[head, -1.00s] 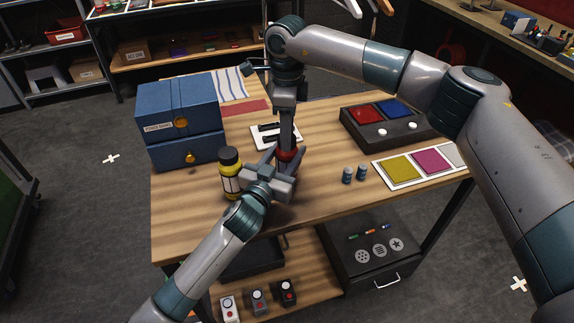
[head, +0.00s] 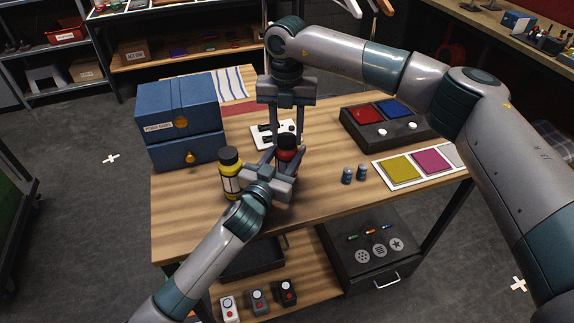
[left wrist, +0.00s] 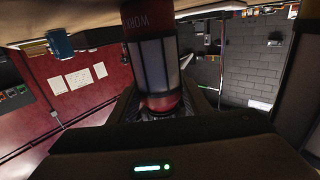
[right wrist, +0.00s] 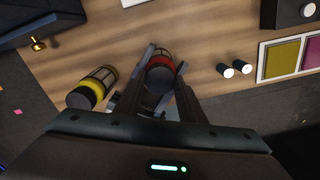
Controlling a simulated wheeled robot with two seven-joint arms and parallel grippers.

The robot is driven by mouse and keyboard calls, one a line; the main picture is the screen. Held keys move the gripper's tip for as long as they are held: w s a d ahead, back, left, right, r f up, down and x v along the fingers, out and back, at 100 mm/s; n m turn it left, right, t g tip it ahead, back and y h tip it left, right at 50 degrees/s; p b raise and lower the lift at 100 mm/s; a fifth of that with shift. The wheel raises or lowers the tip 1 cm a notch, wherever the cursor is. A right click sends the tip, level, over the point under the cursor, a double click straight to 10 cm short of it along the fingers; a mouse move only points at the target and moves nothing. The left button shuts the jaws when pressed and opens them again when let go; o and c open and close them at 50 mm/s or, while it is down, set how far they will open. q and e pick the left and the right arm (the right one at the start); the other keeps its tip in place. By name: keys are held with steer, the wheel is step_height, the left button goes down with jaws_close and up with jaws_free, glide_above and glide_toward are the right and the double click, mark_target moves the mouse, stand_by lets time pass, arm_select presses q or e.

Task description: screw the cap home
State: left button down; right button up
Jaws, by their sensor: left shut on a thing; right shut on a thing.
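A red bottle with a black cap (head: 287,140) stands upright on the wooden table. Its red body (left wrist: 160,103) shows close up in the left wrist view. My left gripper (head: 278,168) is shut on the bottle's body from the front. My right gripper (head: 287,128) comes straight down from above with a finger on each side of the cap and is shut on it. In the right wrist view the black cap (right wrist: 161,79) lies between the fingers. The cap's thread is hidden, so I cannot tell how tight it sits.
A yellow bottle with a black cap (head: 230,175) stands just left of the held bottle. Two small dark cylinders (head: 354,174) stand to the right. Blue drawer boxes (head: 184,120) are at left, a button console (head: 385,125) at right.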

steer(key=m, duration=0.4)
steer(key=shift+m, duration=0.3)
steer(key=o, duration=1.2)
steer(key=shift+c, duration=0.2)
steer(key=shift+r, duration=0.1)
steer(key=shift+r, duration=2.2)
steer(key=shift+c, duration=0.5)
